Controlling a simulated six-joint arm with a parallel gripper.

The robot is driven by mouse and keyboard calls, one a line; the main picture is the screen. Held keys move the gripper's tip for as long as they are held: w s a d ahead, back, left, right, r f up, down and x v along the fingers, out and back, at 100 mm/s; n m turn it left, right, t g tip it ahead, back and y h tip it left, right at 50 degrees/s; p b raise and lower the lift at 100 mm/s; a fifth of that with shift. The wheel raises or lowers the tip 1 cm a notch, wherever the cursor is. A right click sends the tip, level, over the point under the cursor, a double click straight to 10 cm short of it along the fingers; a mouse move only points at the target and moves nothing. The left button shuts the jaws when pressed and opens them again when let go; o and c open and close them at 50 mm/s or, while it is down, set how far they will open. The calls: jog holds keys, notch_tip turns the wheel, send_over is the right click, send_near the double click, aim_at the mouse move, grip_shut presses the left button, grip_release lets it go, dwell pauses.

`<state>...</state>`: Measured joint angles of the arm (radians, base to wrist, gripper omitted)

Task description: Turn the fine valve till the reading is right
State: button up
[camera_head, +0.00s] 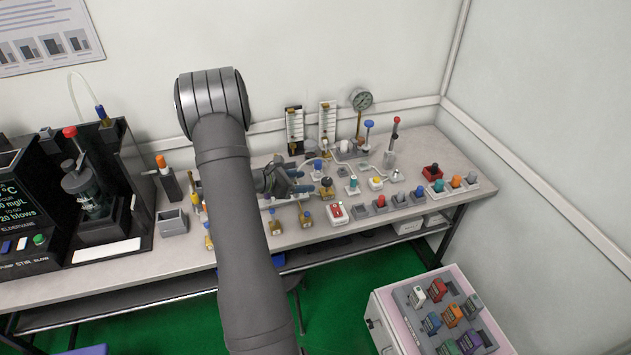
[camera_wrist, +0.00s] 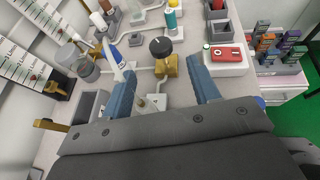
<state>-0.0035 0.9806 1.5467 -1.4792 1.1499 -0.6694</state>
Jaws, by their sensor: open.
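A brass valve with a round black knob (camera_wrist: 161,46) stands upright just ahead of my gripper (camera_wrist: 160,72) in the wrist view. Its body shows between and slightly beyond the two blue-grey fingers, which are apart and hold nothing. I cannot tell if it is the fine valve. In the head view my gripper (camera_head: 300,183) is low over the bench, just left of the brass valve (camera_head: 326,187). Two scaled flow tubes (camera_head: 294,125) and a round gauge (camera_head: 361,99) stand at the wall; their readings are too small to read. My arm hides part of the bench.
A red-and-white handheld tester (camera_head: 336,213) lies near the front edge, right of the valve. Several knobbed fittings and grey holders crowd the bench (camera_head: 459,204). A black stirring unit (camera_head: 100,190) is at left. A cart (camera_head: 383,316) with coloured blocks stands at lower right.

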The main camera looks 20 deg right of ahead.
jog(key=v, duration=0.9)
jog(key=shift+a+r, duration=0.15)
jog(key=shift+a, duration=0.25)
jog(key=shift+c, duration=0.2)
jog(key=m+g+y, duration=0.4)
jog(key=m+y, duration=0.1)
jog(key=y, duration=0.4)
send_near(326, 180)
jog(key=shift+t, duration=0.3)
jog(key=x, duration=0.8)
jog(key=shift+s, duration=0.15)
